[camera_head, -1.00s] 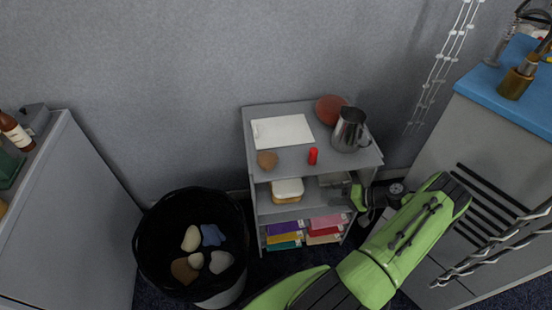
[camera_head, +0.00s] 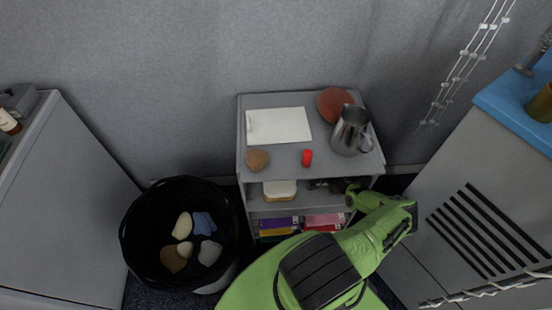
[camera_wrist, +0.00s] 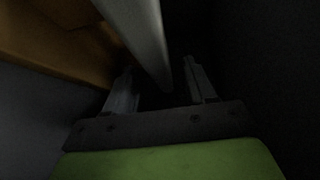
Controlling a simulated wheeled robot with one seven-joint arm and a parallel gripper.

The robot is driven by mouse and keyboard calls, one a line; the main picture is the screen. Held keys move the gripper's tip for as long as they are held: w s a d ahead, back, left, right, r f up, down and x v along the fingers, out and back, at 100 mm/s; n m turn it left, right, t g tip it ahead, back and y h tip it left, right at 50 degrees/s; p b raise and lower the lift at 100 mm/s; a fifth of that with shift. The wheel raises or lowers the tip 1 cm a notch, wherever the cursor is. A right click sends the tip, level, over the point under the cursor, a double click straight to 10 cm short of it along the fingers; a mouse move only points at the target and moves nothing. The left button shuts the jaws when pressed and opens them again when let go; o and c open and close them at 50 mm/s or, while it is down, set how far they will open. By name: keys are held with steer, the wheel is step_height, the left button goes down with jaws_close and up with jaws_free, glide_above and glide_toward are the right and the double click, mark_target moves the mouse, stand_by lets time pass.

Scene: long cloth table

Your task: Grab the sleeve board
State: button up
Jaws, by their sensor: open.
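My gripper (camera_wrist: 163,82) is open in the wrist view, its two grey fingers apart. A pale, smooth, long piece (camera_wrist: 144,30) comes down from the top and ends between the fingers or just beyond them; I cannot tell if it touches them. It may be the sleeve board, but the dark view does not make this sure. In the head view my green arm reaches into the right side of the shelf unit's middle level, and the gripper is mostly hidden there. A flat white panel (camera_head: 279,126) lies on the unit's top, well apart from the gripper.
The grey shelf unit (camera_head: 285,163) carries a steel pitcher (camera_head: 348,132), a red-brown disc (camera_head: 333,102), a red cylinder (camera_head: 307,158) and a brown lump (camera_head: 257,160). A brown surface (camera_wrist: 55,45) lies close at left in the wrist view. A black-lined bin (camera_head: 150,208) stands left.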

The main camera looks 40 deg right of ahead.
steer(key=x, duration=0.3)
steer(key=shift+s, duration=0.1)
steer(key=shift+c, duration=0.4)
jaws_close()
